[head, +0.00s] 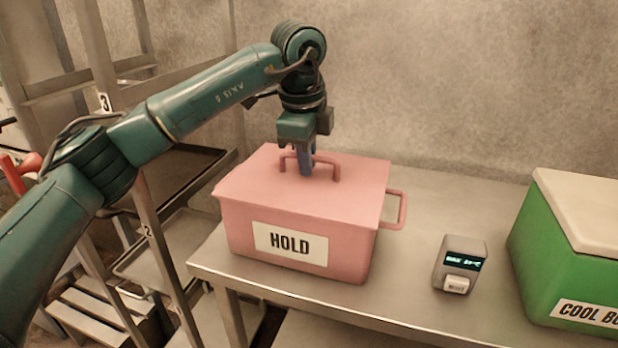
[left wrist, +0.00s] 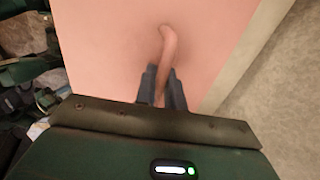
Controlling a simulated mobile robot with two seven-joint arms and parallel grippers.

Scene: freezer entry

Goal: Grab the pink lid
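The pink lid (head: 255,180) lies flat on the pink box (head: 345,258) labelled HOLD, on the metal table. A pink bar handle (head: 334,170) arches up from the lid's middle. My left gripper (head: 306,170) points straight down at this handle. In the left wrist view, the two dark fingers of my left gripper (left wrist: 163,85) stand on either side of the handle (left wrist: 168,45), and no clear gap shows between them and it. The lid (left wrist: 110,45) fills much of that view. The fingers hide part of the handle. My right gripper is not in view.
A small grey device (head: 460,264) with a lit display stands right of the pink box. A green cool box (head: 560,260) with a pale lid stands at the far right. The metal table (head: 420,215) is bare between them. Racks with trays (head: 190,170) stand at left.

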